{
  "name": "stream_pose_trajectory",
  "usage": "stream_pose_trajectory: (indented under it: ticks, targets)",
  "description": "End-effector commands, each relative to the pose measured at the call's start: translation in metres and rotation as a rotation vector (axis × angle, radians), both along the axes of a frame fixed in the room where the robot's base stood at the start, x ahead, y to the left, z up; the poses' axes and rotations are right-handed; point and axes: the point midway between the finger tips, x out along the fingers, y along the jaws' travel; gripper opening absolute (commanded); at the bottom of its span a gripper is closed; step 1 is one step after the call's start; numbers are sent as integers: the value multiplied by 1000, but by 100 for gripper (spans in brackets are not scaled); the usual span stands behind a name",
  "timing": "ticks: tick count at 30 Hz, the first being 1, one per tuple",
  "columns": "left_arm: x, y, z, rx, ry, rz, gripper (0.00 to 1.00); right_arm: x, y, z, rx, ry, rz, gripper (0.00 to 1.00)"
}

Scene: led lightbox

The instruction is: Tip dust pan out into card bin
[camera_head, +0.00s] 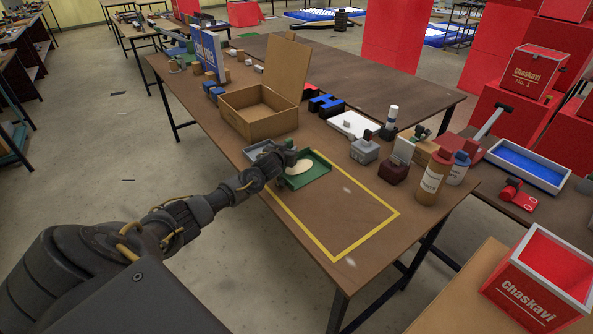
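The green dust pan (308,179) lies on the brown table, over the back left part of the yellow-taped rectangle. A pale heap of dust (297,168) shows in it. The card bin (272,123) is an open cardboard box behind the pan, with its lid standing up at the back right. My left gripper (287,158) is at the pan's left side, overlapping its near edge in the view. Its fingers are small and dark here, so I cannot tell whether they are closed on the pan. My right gripper is not in view.
The taped rectangle (345,250) is clear in front of the pan. A blue sign (207,53) and small items stand at the far left.

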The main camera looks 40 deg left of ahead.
Motion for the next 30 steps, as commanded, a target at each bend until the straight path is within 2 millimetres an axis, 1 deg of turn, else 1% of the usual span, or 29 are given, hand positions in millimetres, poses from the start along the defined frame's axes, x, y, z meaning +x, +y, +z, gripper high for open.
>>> stream_pose_trajectory:
  ticks: [2, 8, 24, 30]
  targets:
    - [0, 0, -1, 1, 1, 0, 0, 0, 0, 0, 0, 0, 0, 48]
    - [0, 0, 3, 0, 0, 0, 0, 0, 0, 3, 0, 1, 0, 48]
    - [0, 0, 40, -1, 0, 0, 0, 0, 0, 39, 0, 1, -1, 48]
    - [0, 0, 40, 0, 0, 0, 0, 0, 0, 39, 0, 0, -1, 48]
